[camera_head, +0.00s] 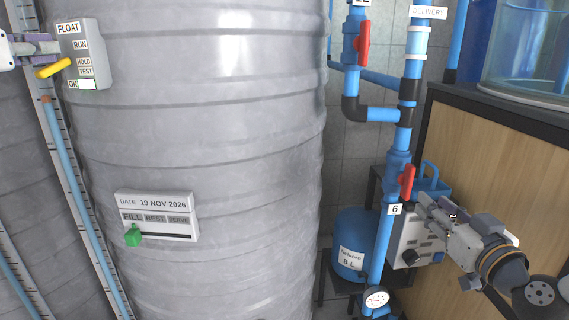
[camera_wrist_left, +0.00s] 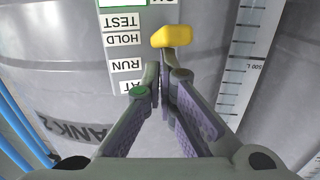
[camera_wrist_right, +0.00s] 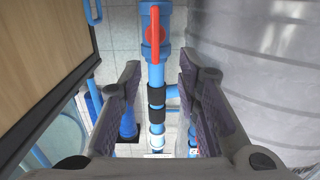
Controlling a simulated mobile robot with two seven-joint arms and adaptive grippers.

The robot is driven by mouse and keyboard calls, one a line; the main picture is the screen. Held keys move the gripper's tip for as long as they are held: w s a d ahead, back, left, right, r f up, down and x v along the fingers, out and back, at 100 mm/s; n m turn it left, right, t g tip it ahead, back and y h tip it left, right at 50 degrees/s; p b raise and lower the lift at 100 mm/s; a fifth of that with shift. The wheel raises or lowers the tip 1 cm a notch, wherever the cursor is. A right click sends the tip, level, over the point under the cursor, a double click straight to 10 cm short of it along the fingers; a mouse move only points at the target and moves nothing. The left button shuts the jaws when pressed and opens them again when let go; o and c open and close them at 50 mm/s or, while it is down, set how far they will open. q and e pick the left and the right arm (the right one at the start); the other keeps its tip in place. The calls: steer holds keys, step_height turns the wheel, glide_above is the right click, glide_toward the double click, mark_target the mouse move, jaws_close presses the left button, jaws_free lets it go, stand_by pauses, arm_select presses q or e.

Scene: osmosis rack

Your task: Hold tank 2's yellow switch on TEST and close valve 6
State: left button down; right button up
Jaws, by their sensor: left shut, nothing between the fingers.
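Tank 2's yellow switch (camera_head: 54,68) sticks out from the left side of the grey FLOAT box (camera_head: 94,50), level with about HOLD and TEST. It also shows in the left wrist view (camera_wrist_left: 172,36). My left gripper (camera_head: 54,47) is shut and empty beside the box, near RUN, just above the switch; its tips (camera_wrist_left: 160,72) look apart from it. Valve 6's red handle (camera_head: 407,182) lies roughly along the blue pipe. My right gripper (camera_head: 424,204) is open, just right of and below it. In the right wrist view the handle (camera_wrist_right: 155,35) stands beyond the parted fingers (camera_wrist_right: 158,72).
Another red valve handle (camera_head: 363,44) is on the pipe higher up. A grey control box (camera_head: 415,247) and a blue vessel (camera_head: 352,245) stand below valve 6. A wooden cabinet (camera_head: 485,150) is to the right. The ribbed tank (camera_head: 220,120) fills the middle.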

mark_target(413, 176)
steer(key=w, duration=0.8)
steer(key=w+r, duration=0.1)
steer(key=w, duration=0.3)
steer(key=shift+w+d, duration=0.1)
steer(key=shift+d, duration=0.2)
jaws_close()
